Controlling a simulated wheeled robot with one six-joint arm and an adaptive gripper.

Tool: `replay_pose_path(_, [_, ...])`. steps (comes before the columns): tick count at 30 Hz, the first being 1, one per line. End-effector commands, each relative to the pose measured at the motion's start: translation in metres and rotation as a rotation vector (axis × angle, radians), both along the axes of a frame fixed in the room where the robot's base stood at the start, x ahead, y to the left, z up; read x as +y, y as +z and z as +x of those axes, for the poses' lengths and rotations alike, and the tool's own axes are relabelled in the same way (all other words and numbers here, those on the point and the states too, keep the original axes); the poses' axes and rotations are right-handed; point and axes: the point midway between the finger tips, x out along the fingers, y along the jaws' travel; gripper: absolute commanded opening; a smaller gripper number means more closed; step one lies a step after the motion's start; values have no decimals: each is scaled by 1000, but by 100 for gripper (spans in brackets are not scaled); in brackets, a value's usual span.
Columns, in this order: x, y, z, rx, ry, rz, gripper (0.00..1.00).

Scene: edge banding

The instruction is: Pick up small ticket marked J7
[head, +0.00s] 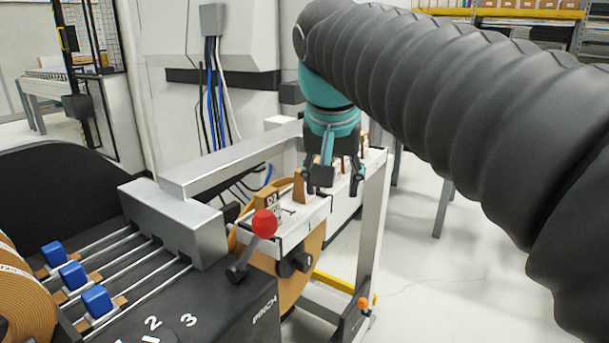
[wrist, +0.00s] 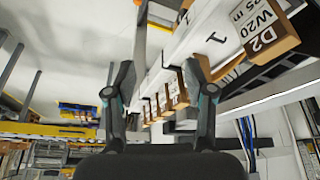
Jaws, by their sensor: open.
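No marking J7 can be read in either view. A row of small brown-and-white tickets stands on the white rail (head: 303,227). The nearest ticket, marked D2 (wrist: 264,34), also shows in the head view (head: 271,204). Several smaller tickets (wrist: 172,97) stand farther along the rail in the wrist view, their print too small to read. My gripper (head: 337,188) points down over the far half of the rail, close to the tickets there. In the wrist view my gripper (wrist: 160,72) has its two fingers spread, with nothing clearly held between them. It partly hides the tickets in the head view.
A red-knobbed lever (head: 264,223) stands in front of the rail. A large brown roll (head: 309,262) hangs below it. A grey metal housing and arm (head: 190,222) lie to the left, with blue blocks (head: 72,275) on rods. Open floor (head: 440,285) lies to the right.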

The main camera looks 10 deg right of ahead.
Motion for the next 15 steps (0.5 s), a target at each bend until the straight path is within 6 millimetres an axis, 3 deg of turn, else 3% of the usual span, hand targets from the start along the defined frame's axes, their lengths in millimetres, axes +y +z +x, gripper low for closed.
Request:
replay_pose_path(6, [10, 51, 39, 8, -153, -2, 54])
replay_pose_path(15, [25, 96, 72, 2, -355, 2, 54])
